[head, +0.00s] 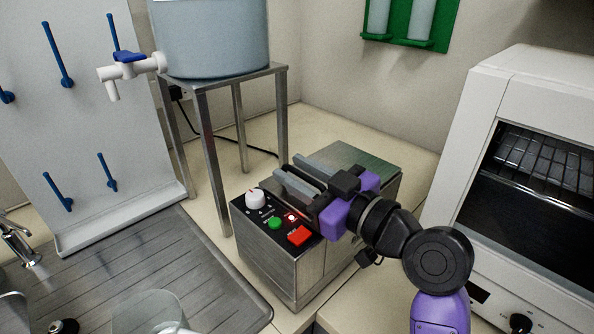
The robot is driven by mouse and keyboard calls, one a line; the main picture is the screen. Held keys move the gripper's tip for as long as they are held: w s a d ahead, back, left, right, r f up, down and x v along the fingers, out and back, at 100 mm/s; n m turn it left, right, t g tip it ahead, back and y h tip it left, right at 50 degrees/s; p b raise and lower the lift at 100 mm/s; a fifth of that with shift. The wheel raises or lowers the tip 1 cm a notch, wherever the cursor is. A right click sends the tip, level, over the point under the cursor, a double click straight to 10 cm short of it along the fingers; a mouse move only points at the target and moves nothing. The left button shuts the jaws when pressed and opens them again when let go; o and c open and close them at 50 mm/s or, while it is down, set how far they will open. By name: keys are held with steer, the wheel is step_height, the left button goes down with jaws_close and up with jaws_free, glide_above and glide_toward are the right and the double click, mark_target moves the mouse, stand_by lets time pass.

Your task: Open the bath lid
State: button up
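The bath (280,265) is a steel box on the bench with a sloping black control panel at its front. Its flat steel lid (355,158) lies level on top and looks closed. My gripper (291,169) is over the front part of the lid, just behind the panel, reaching in from the right. Its two grey fingers are apart, with a gap between them. The gripper body and wrist hide part of the lid and the bath's right side. I cannot tell whether a handle sits between the fingers or whether they touch the lid.
The panel carries a white knob (255,198), a green button (275,223) and a red switch (300,235). A steel stand (205,150) with a large tank (212,38) is behind left. A white oven (490,120) stands right, a sink drainer (165,270) left.

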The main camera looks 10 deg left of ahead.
jaws_close()
steer(key=shift+d, duration=0.15)
stand_by(1.1)
